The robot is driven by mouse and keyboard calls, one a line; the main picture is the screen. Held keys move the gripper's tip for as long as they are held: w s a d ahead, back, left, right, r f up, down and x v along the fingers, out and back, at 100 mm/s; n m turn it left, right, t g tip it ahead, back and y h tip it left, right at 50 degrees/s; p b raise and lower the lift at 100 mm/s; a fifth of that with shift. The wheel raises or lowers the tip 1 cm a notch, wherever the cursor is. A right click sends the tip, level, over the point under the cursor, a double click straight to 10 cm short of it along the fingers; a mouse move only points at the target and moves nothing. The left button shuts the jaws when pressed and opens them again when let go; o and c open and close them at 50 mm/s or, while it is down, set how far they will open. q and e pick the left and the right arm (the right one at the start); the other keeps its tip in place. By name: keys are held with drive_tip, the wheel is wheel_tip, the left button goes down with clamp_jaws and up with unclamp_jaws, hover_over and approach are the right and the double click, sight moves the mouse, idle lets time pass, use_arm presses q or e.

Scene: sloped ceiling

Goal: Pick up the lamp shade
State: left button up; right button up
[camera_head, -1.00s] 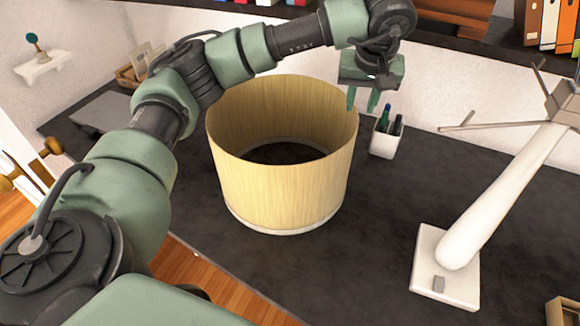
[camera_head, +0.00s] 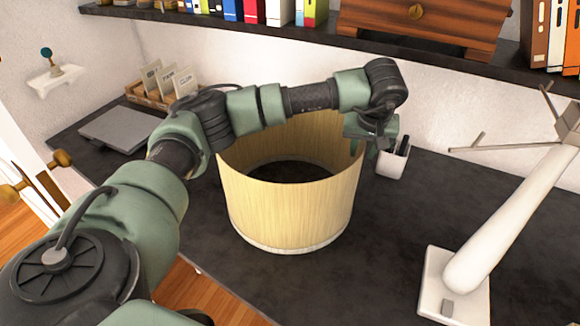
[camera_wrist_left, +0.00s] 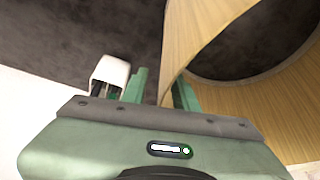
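The lamp shade (camera_head: 290,210) is a pale wood-grained open cylinder with a light lower rim, standing upright on the dark desk (camera_head: 390,235). My left gripper (camera_head: 363,150) points down at the shade's far right rim. In the left wrist view, the shade's thin wall (camera_wrist_left: 190,40) passes between the two fingers of my left gripper (camera_wrist_left: 161,90), one outside and one inside. The fingers are apart, with a visible gap between the outer finger and the wall. My right gripper is in neither view.
A white pen cup (camera_head: 392,162) stands close to my left gripper, just right of the shade. A white lamp stand (camera_head: 500,235) stands at the right. A grey laptop (camera_head: 118,130) and a card box (camera_head: 165,88) lie at the back left. A shelf (camera_head: 300,32) runs above.

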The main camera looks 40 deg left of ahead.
use_arm(q)
clamp_jaws()
drive_tip(key=shift+r, duration=0.1)
idle(1.2)
